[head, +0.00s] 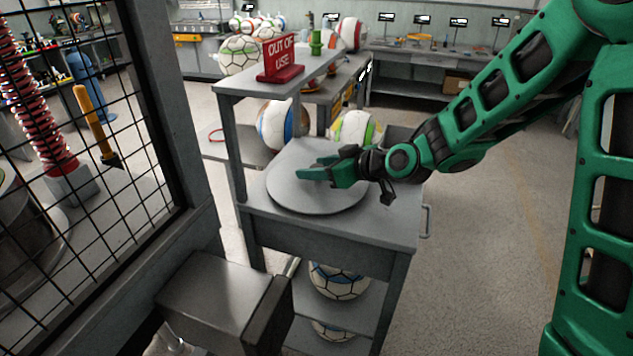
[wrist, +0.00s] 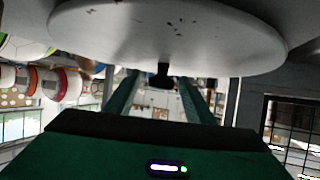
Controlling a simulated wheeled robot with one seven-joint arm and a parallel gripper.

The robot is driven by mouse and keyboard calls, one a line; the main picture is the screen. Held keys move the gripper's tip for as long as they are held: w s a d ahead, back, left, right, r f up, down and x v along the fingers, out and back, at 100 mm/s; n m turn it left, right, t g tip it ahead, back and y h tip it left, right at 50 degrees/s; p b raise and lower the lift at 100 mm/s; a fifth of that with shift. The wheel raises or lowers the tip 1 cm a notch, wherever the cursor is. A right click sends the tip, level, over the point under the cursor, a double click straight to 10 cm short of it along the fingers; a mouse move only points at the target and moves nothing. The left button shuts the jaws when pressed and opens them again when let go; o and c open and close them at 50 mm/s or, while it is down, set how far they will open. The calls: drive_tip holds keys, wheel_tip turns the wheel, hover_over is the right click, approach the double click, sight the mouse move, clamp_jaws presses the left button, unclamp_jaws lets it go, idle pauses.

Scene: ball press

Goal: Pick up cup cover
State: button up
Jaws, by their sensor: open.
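The cup cover (head: 318,199) looks like a wide, flat grey disc lying on top of the grey cart. In the wrist view, which appears upside down, the cover (wrist: 170,30) fills the upper part, with a short dark knob (wrist: 162,75) standing out from its middle. My green gripper (head: 311,167) reaches in from the right, low over the disc. Its two fingers (wrist: 159,82) are apart, and the knob shows in the gap at their tips. I cannot tell whether they touch it. In the head view the knob is hidden.
The cart (head: 330,232) has a raised shelf at its back with a red "OUT OF USE" sign (head: 281,58). Balls (head: 340,281) sit on its lower shelves. A mesh guard (head: 90,130) stands at the left. Open floor (head: 480,240) lies to the right.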

clamp_jaws()
